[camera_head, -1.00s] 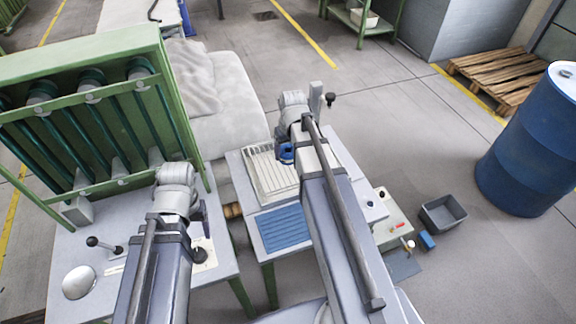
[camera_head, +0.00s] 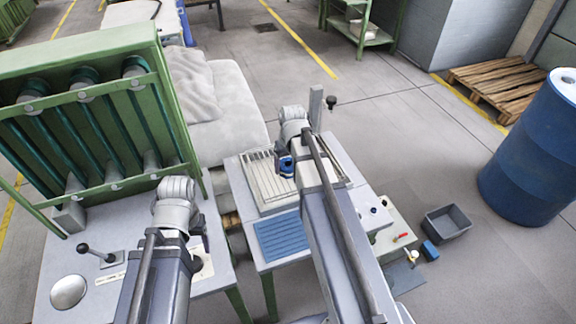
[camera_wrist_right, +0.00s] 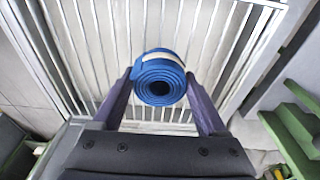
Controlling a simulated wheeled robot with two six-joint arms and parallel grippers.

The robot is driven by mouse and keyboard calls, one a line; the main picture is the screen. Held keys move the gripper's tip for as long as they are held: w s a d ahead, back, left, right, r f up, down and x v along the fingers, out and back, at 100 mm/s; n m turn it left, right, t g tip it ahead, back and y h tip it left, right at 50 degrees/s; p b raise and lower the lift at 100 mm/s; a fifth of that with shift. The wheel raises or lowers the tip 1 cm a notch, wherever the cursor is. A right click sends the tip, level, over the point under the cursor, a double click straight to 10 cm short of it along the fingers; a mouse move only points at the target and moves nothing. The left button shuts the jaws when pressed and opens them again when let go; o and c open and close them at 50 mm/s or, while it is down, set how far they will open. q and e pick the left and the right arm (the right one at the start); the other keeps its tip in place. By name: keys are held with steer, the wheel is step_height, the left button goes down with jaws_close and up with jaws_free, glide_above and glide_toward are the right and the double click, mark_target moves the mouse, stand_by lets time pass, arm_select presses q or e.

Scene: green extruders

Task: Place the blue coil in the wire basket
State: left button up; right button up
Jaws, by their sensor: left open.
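The blue coil (camera_head: 286,166) is a rolled blue strip with a pale band. In the right wrist view the coil (camera_wrist_right: 156,86) sits between the two fingertips, which touch its sides. My right gripper (camera_wrist_right: 158,76) is shut on it, above the wire basket. The wire basket (camera_head: 250,168) is a pale slatted tray on the right-hand table; its bars (camera_wrist_right: 85,45) fill the upper right wrist view. The height of the coil over the bars is hard to tell. My left gripper (camera_head: 200,243) is open over the left table, partly hidden by its arm.
A green rack (camera_head: 88,100) stands on the left table, with a lever (camera_head: 98,252) and round disc (camera_head: 69,291) in front. A blue ribbed mat (camera_head: 284,237) lies before the basket. A grey bin (camera_head: 447,222) and blue drum (camera_head: 530,150) stand on the floor at right.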

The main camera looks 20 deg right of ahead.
mark_target(290, 168)
steer(key=o, duration=0.4)
steer(key=shift+c, duration=0.2)
arm_select(q)
steer(key=shift+r, duration=0.1)
arm_select(e)
steer(key=shift+r, duration=0.1)
arm_select(q)
step_height(290, 168, up, 12)
steer(key=p, duration=1.2)
arm_select(e)
step_height(290, 168, up, 12)
steer(key=s, duration=0.1)
steer(key=shift+s, duration=0.4)
